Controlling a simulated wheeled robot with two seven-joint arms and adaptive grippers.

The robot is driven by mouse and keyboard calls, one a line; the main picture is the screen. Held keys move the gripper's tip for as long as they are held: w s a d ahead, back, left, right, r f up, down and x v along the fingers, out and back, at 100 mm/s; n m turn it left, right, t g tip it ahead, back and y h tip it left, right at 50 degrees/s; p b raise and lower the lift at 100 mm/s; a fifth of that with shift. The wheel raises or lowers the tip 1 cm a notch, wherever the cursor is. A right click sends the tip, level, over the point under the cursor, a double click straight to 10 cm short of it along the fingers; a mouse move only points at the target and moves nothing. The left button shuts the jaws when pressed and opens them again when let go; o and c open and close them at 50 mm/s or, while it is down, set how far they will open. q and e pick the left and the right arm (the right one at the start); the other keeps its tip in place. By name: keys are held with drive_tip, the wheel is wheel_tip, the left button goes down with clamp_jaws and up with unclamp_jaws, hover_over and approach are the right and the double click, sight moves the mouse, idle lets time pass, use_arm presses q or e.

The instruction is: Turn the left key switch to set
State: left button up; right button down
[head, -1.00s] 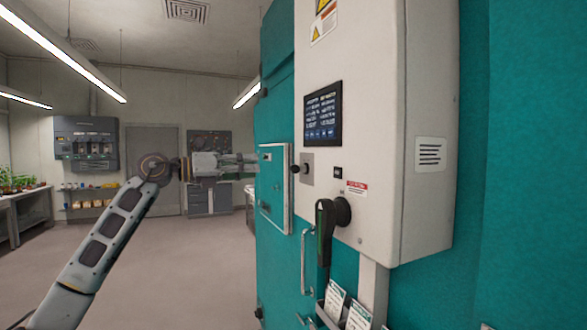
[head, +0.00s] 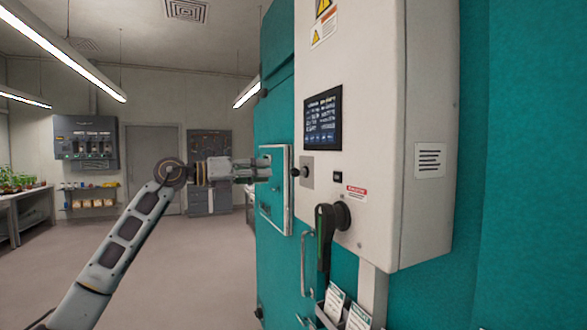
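The key switch (head: 306,173) is a small grey plate with a black knob (head: 295,172) standing out to the left. It sits on the white control box, below the dark screen. No other key switch shows, and its markings are too small to read. My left gripper (head: 266,168) points right at about the knob's height, in front of the teal door panel in the picture. A short gap shows between its fingertips and the knob. Its finger spacing is too small to make out, and I see nothing held. My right gripper is not in view.
The white control box (head: 371,205) juts from the teal chamber (head: 520,170). A black rotary handle (head: 325,235) sticks out below the switch. A door handle (head: 304,262) and a card holder (head: 335,305) are lower. Open floor (head: 185,270) lies to the left.

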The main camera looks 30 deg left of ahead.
sight(294, 170)
use_arm(q)
drive_tip(key=p+x, duration=0.3)
drive_tip(key=x, duration=0.7)
drive_tip(key=shift+w+d+r, duration=0.1)
clamp_jaws()
